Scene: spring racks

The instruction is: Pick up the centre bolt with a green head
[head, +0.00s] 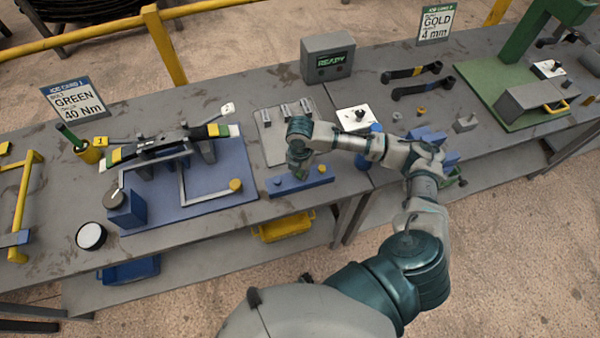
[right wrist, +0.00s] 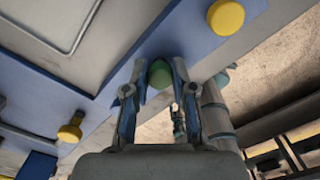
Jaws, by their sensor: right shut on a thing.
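The green-headed centre bolt (right wrist: 160,75) shows in the right wrist view between the fingertips of my right gripper (right wrist: 159,84), which is shut on it. In the head view my right gripper (head: 299,173) is over the middle of the blue bolt block (head: 287,188) at the bench's front edge and hides the green head. I cannot tell whether the green bolt is clear of the block. My left gripper is not in view.
A blue fixture plate (head: 215,196) with a spring assembly lies to the left. A grey plate (head: 268,140) with metal parts lies behind the block, and a control box (head: 328,58) stands further back. A yellow bin (head: 284,226) is below, on the lower shelf.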

